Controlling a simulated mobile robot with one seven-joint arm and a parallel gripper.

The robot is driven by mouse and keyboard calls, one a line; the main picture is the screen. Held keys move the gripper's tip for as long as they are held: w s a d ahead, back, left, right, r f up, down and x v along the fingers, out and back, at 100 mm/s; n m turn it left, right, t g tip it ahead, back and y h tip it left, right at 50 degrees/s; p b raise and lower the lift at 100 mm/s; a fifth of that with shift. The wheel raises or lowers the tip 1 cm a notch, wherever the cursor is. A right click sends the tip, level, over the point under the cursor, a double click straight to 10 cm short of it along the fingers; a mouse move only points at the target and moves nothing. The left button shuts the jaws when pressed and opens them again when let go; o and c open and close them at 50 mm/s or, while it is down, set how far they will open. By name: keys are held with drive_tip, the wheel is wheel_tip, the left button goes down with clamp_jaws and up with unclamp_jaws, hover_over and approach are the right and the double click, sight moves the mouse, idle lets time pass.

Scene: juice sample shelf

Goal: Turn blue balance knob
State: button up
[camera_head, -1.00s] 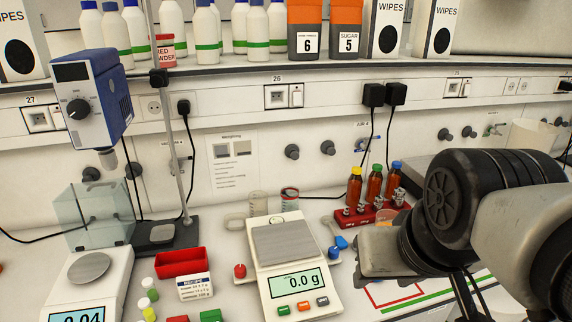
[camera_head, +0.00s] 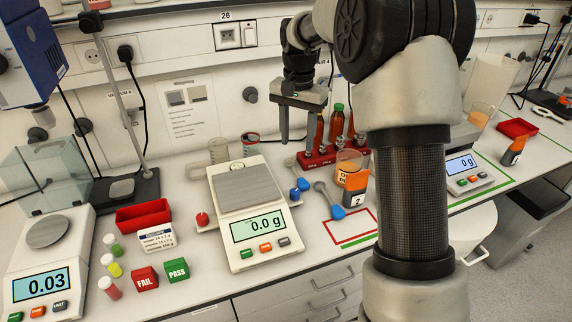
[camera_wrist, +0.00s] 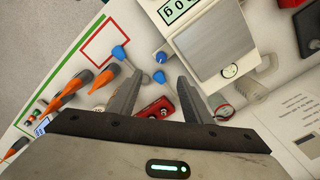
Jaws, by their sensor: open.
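The white balance (camera_head: 250,215) reads 0.0 g and has a steel weighing plate. Its blue knob (camera_head: 295,194) sticks out on the right side, and a red knob (camera_head: 202,219) on the left. My gripper (camera_head: 302,135) hangs fingers down above the bench, behind and above the blue knob, near the brown bottles. In the wrist view the open fingers (camera_wrist: 158,63) are well apart and empty. The blue knob (camera_wrist: 160,57) appears between their tips, beside the balance (camera_wrist: 215,40); the gap in depth is hard to judge.
Blue scoops (camera_head: 337,212) lie right of the knob. A red rack (camera_head: 318,158) with brown bottles and an orange-labelled container (camera_head: 355,188) stand nearby. A glass beaker (camera_head: 218,150) stands behind the balance. Bench in front of the red outline is clear.

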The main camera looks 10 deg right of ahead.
sight(295, 191)
drive_tip(key=f, duration=0.6)
drive_tip(key=w+f, duration=0.1)
drive_tip(key=f, duration=0.6)
drive_tip(key=f+p, duration=0.1)
drive_tip(key=f, duration=0.5)
drive_tip(key=shift+w+f, duration=0.15)
drive_tip(key=shift+w, duration=0.05)
drive_tip(key=c, duration=1.1)
drive_tip(key=shift+o, duration=0.2)
